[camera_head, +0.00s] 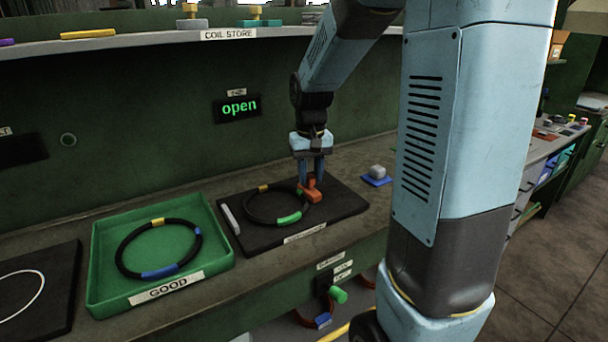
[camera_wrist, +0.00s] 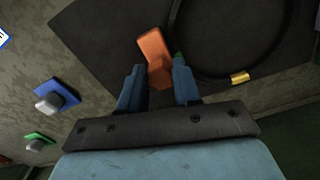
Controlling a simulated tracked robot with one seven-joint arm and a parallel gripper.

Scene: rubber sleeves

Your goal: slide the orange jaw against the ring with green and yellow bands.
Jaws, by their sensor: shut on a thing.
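The orange jaw (camera_head: 313,192) stands on the black plate (camera_head: 345,206), at the right side of the ring with green and yellow bands (camera_head: 248,212). The ring lies flat on the plate, its green band towards the front right and its yellow band at the back. My gripper (camera_head: 312,177) is shut on the orange jaw from above. The wrist view shows the jaw (camera_wrist: 153,50) between my fingers (camera_wrist: 158,82), close beside the ring (camera_wrist: 179,67). I cannot tell whether jaw and ring touch. My fingers partly hide the green band there.
A pale bar (camera_head: 229,219) lies along the plate's left edge. A green GOOD tray (camera_head: 96,258) to the left holds a ring with yellow and blue bands (camera_head: 124,249). A blue piece with a grey block (camera_head: 377,175) lies right of the plate. A panel reads "open" (camera_head: 239,107).

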